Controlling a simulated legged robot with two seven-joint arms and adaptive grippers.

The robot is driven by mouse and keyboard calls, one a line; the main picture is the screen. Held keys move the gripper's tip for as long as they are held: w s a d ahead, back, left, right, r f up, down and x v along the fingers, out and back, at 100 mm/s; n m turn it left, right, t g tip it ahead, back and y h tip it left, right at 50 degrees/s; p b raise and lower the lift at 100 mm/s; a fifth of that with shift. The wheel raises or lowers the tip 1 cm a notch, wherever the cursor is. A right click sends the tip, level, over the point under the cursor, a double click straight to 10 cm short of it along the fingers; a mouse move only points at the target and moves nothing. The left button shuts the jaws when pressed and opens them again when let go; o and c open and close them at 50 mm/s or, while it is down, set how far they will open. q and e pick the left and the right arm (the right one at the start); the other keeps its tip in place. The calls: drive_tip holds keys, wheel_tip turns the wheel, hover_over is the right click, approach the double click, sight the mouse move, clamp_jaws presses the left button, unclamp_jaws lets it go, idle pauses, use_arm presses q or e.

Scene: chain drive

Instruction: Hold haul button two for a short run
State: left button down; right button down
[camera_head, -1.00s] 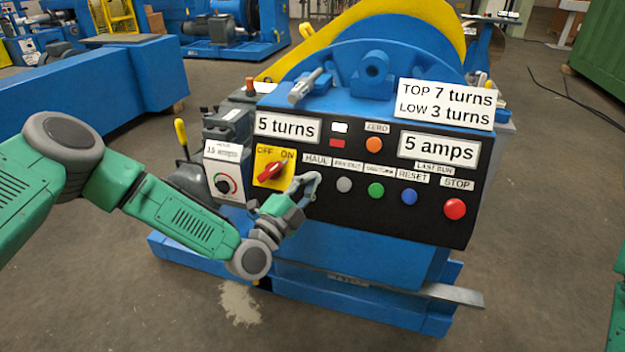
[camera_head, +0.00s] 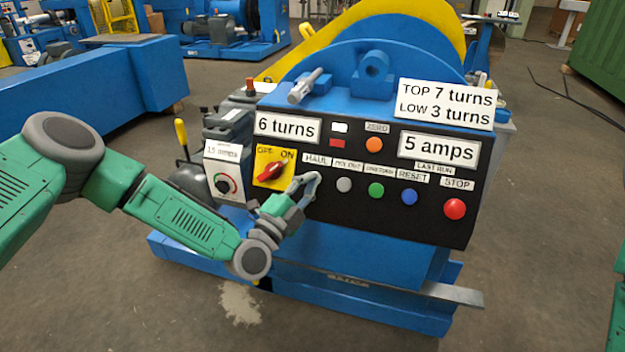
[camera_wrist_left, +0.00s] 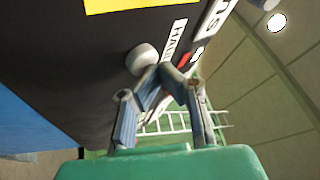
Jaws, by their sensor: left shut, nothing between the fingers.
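The control panel (camera_head: 330,213) is black, on a blue machine. Its HAUL label (camera_head: 316,160) sits above a spot covered by my left gripper (camera_head: 314,178), which is shut and empty with its tips at the panel. In the left wrist view, a pale round button (camera_wrist_left: 141,58) stands beside the HAUL label (camera_wrist_left: 175,40). The gripper tips (camera_wrist_left: 168,70) overlap the button's edge there; I cannot tell whether it is pressed in. The turns display (camera_head: 287,127) reads 6 turns. A sign (camera_head: 445,103) reads TOP 7 turns, LOW 3 turns. My right gripper is out of view.
Right of my gripper are a grey button (camera_head: 344,184), a green button (camera_head: 376,190), the blue RESET button (camera_head: 409,196) and the red STOP button (camera_head: 455,209). A red switch (camera_head: 272,171) on yellow is at the left. The last-run display (camera_head: 438,151) reads 5 amps.

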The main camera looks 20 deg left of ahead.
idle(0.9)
use_arm(q)
drive_tip(key=shift+s+r+p, duration=0.4)
drive_tip(key=shift+s+p, duration=0.4)
drive_tip(key=shift+p, duration=0.1)
drive_tip(key=s+p, duration=0.1)
drive_tip(key=s+r+p, duration=0.1)
drive_tip(key=s+p, duration=0.1)
drive_tip(key=s+r+p, duration=0.1)
drive_tip(key=shift+s+a+r, duration=0.1)
drive_tip(key=shift+s, duration=0.15)
